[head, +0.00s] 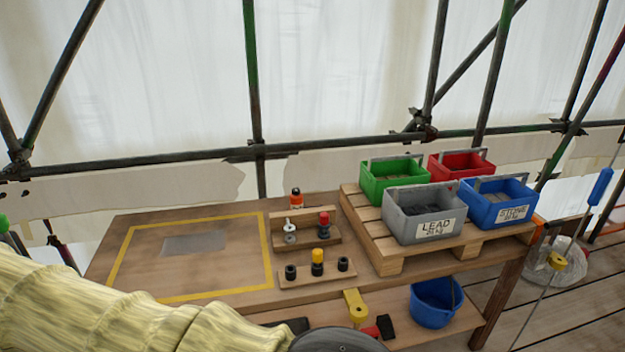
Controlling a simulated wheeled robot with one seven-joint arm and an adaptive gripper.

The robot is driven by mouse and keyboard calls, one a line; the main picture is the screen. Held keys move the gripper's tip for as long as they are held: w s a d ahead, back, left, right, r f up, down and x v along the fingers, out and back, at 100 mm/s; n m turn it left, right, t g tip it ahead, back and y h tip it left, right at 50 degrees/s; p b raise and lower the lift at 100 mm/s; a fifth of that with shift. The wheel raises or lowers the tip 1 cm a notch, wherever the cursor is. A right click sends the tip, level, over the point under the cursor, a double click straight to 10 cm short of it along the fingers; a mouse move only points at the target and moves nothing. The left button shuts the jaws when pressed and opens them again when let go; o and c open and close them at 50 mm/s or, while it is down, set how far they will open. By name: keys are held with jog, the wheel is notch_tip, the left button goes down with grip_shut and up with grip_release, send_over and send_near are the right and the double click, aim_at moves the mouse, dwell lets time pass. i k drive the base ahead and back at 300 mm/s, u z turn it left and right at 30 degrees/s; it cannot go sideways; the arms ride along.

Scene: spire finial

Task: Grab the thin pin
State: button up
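A small wooden rack (332,238) stands on the workbench and holds a thin pale pin-like piece (288,224) upright at its left. A thicker dark piece with a red top (323,222) stands at its right. In front, a wooden strip (300,278) holds a dark piece with a yellow top (317,258) between two short black pieces. The thin pale piece looks the slimmest, but it is too small to make out well. My arm, in a pale yellow sleeve, crosses the lower left. My gripper's fingers do not show.
Yellow tape marks a rectangle on the bench (135,225) at left. An orange-and-black bottle (296,198) stands behind the rack. A pallet (373,240) at right carries green, red, grey and blue bins. A blue bucket (432,312) sits lower down. Scaffold poles stand behind.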

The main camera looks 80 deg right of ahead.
aim_at(324, 217)
jog(key=u, duration=0.05)
jog(key=k, duration=1.25)
jog(key=z, duration=1.7)
jog(key=i, duration=0.45)
jog(key=z, duration=0.1)
